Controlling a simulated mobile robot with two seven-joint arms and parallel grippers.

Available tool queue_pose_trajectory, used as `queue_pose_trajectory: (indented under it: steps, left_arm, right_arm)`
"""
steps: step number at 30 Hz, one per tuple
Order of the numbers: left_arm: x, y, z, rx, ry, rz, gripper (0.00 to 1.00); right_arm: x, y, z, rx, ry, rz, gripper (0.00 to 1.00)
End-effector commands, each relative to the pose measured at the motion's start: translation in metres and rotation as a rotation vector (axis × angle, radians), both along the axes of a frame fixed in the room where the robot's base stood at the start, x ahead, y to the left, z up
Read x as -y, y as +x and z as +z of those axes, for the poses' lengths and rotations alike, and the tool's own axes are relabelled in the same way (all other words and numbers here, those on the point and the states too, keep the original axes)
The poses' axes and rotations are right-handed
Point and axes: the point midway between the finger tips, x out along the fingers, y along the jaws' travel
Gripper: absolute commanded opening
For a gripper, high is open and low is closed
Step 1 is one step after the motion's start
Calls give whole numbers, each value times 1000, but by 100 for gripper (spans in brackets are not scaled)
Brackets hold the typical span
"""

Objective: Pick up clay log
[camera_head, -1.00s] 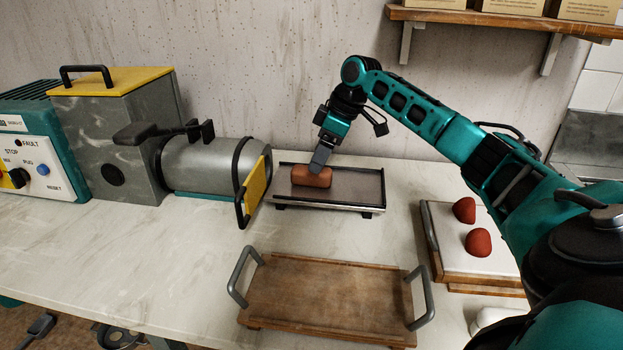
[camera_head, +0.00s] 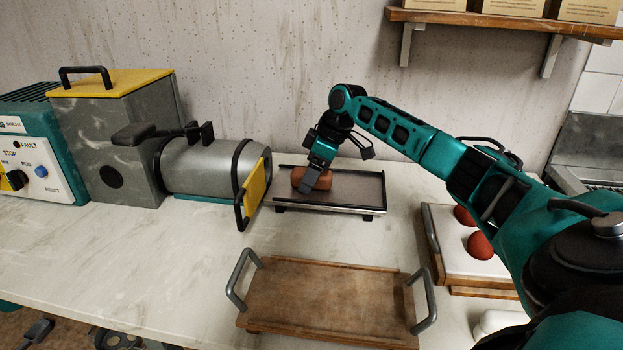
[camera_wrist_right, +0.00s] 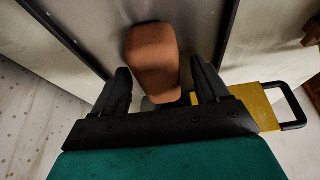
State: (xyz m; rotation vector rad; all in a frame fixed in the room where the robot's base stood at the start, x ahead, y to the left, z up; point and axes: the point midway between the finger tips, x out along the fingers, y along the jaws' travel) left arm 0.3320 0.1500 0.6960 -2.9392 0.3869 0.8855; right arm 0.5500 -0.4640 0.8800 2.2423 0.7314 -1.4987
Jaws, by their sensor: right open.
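The clay log (camera_head: 325,178) is a reddish-brown block lying on the dark metal tray (camera_head: 355,190) beside the machine's outlet. My right gripper (camera_head: 306,188) is down at the log and hides part of it in the head view. In the right wrist view the log (camera_wrist_right: 153,60) lies between and partly beyond the two open black fingers of the right gripper (camera_wrist_right: 160,88). A gap shows on the left finger's side, while the right finger is close to the log.
A grey machine (camera_head: 205,165) with a yellow end plate (camera_head: 254,193) stands just left of the tray. A wooden board with handles (camera_head: 325,295) lies in front. Red clay lumps (camera_head: 481,245) sit on a white-topped board (camera_head: 455,255) at right, partly behind my arm.

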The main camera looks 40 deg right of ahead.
Motion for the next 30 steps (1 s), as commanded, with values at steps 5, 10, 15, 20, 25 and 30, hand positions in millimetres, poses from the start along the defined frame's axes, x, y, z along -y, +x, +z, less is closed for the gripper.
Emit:
queue_pose_trajectory:
  steps: [5,10,15,20,25,30]
  left_arm:
    - [0,0,4,2,-1,0,43]
    - [0,0,6,1,0,0,43]
    - [-1,-1,6,-4,2,0,43]
    - [-1,-4,3,-11,4,-1,43]
    - [-1,-6,1,-16,5,-1,43]
    - [-2,-6,1,-17,5,0,43]
  right_arm:
    - [0,0,-1,0,0,0,74]
    - [0,0,-2,0,0,0,74]
    - [0,0,-4,0,0,0,74]
    - [0,0,-5,0,0,0,65]
    - [0,0,-5,0,-1,0,49]
    - [0,0,-5,0,-1,0,32]
